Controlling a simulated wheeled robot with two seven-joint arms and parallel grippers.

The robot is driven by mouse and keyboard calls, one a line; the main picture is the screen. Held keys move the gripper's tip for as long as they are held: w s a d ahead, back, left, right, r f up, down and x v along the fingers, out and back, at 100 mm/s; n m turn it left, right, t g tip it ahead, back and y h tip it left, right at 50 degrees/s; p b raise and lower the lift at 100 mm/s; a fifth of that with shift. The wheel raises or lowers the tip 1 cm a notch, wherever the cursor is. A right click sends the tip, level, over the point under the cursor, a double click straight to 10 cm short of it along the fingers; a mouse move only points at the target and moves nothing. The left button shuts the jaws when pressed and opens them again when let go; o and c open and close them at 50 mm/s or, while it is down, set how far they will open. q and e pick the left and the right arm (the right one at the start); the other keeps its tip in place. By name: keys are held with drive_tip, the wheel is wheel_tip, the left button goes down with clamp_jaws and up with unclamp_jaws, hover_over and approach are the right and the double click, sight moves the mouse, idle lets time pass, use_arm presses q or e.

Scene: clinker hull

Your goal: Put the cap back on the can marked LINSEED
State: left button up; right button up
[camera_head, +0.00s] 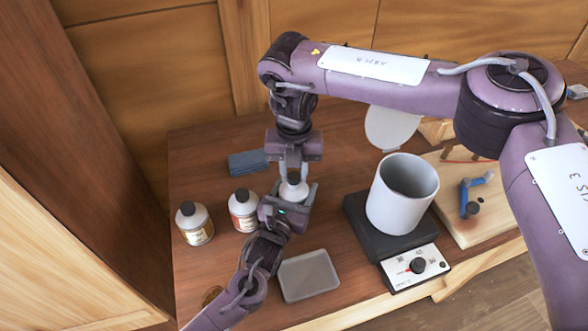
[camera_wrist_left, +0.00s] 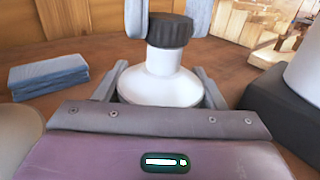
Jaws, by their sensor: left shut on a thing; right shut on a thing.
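A white can (camera_head: 292,191) stands on the bench between my two grippers; no lettering shows on it, so I cannot read LINSEED. My left gripper (camera_head: 287,197) is shut around its body, with a finger on each side in the left wrist view (camera_wrist_left: 161,88). A dark ribbed cap (camera_wrist_left: 168,30) sits at the top of the can's neck, upright and seemingly touching it. I cannot tell whether it is screwed tight. My right gripper (camera_head: 292,171) comes from above and is shut on the cap, its fingers at the cap's sides.
Two capped bottles (camera_head: 194,224) (camera_head: 243,211) stand left of my left gripper. Folded blue cloths (camera_head: 249,162) lie behind. A grey tray (camera_head: 309,276) lies in front. A white pot (camera_head: 402,194) stands on a dark hotplate (camera_head: 417,266) to the right, close to my right arm.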

drive_tip(key=shift+f, duration=0.6)
